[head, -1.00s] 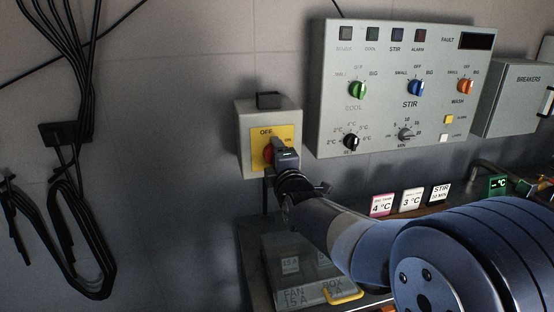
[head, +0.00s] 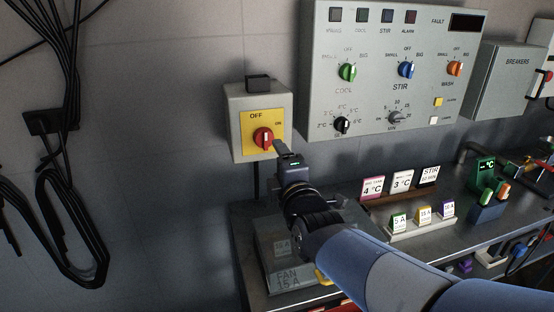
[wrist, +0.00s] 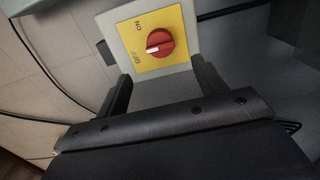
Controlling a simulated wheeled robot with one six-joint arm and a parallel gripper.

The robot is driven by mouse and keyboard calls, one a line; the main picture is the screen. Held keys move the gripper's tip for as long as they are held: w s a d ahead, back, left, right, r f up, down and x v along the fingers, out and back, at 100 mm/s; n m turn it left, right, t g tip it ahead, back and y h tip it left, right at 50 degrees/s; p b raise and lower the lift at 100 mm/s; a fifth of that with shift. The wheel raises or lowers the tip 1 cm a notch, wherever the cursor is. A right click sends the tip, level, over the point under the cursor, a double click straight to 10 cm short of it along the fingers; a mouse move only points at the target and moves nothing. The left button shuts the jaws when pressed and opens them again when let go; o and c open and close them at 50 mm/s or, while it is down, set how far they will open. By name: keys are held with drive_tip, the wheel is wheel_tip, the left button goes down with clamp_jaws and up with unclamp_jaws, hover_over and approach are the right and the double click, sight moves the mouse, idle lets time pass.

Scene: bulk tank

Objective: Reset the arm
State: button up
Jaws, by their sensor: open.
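My gripper (head: 284,152) is just below and to the right of the red knob (head: 264,138) on the wall switch box, with its arm reaching up from the lower right. In the wrist view my gripper (wrist: 158,85) has its two fingers apart with nothing between them. The red knob (wrist: 159,43) sits on a yellow plate (wrist: 150,22) beyond the fingertips, apart from them. Its white mark points toward the OFF side in the wrist view. The yellow plate also shows in the head view (head: 254,125).
The control panel (head: 375,95) with several knobs hangs to the right, and a breaker box (head: 508,80) beyond it. A steel bench (head: 350,232) below holds sign cards (head: 402,181), a fuse rack (head: 422,226) and a lidded box (head: 283,275). Black cables (head: 60,190) hang at left.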

sight(267, 142)
drive_tip(key=shift+w, duration=0.1)
idle(0.3)
drive_tip(key=x, duration=1)
drive_tip(key=shift+w+a+f, duration=0.1)
drive_tip(key=shift+w, duration=0.2)
